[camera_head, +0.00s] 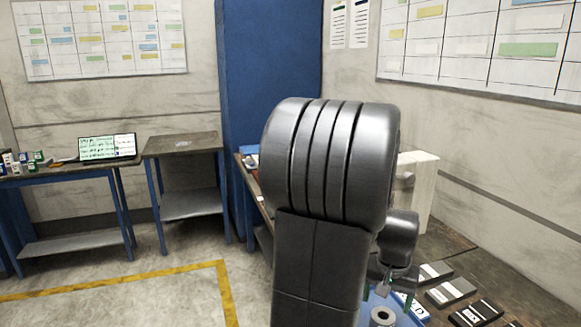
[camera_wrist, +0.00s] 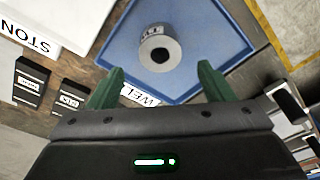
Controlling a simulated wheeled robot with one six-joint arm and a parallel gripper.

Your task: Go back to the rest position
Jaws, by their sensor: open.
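My gripper (camera_wrist: 162,90) shows in the wrist view with its two green fingers spread apart and nothing between them. Beyond the fingertips, a grey cylinder with a dark hole in its top (camera_wrist: 160,48) stands on a blue tray (camera_wrist: 215,35). In the head view my dark arm fills the middle and hides much of the bench behind it. The cylinder (camera_head: 382,316) also shows there at the bottom edge, on the blue tray, just below my wrist. The gripper's fingers are mostly hidden in that view.
Several dark labelled blocks (camera_head: 451,291) lie on the bench right of the tray. A pale box (camera_head: 418,190) stands behind my arm. A blue cabinet (camera_head: 262,80), a small side table (camera_head: 182,145) and a bench with a screen (camera_head: 107,147) are farther back. The floor at left is clear.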

